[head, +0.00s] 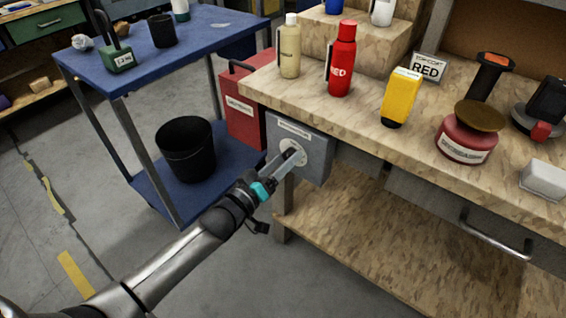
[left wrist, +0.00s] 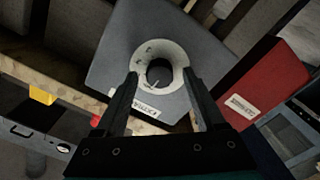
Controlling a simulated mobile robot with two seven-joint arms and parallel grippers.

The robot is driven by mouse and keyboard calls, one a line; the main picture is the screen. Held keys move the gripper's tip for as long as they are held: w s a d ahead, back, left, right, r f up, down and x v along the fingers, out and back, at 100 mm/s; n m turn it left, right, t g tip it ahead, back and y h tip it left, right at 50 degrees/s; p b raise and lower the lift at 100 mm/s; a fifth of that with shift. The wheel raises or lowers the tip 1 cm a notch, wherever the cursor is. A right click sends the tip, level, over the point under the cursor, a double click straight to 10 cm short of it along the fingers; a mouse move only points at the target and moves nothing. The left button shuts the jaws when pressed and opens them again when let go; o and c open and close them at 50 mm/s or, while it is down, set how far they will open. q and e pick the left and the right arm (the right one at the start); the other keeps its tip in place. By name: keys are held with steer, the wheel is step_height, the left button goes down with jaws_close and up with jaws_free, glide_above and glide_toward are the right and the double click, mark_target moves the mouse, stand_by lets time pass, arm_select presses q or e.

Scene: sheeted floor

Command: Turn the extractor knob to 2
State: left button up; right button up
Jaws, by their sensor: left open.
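The extractor control is a grey box (head: 318,160) fixed under the left end of the wooden workbench, with a label along its top. On its face is a round white dial with a dark knob (left wrist: 159,74) in the middle, seen clearly in the left wrist view. The dial's marks are too small to read for certain. My left gripper (head: 283,163) is in front of the dial, partly covering it in the head view. In the left wrist view its open fingers (left wrist: 162,92) stand on either side of the knob; whether they touch it I cannot tell. My right gripper is not in view.
The workbench (head: 300,93) carries a red bottle (head: 341,60), a cream bottle (head: 289,48), a yellow container (head: 401,97) and a dark red round tin (head: 466,138). A red case (head: 245,112) stands close left of the box, by a blue cart (head: 200,55) with a black bucket (head: 186,150).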

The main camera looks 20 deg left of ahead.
arm_select(q)
jaws_close()
stand_by(0.6)
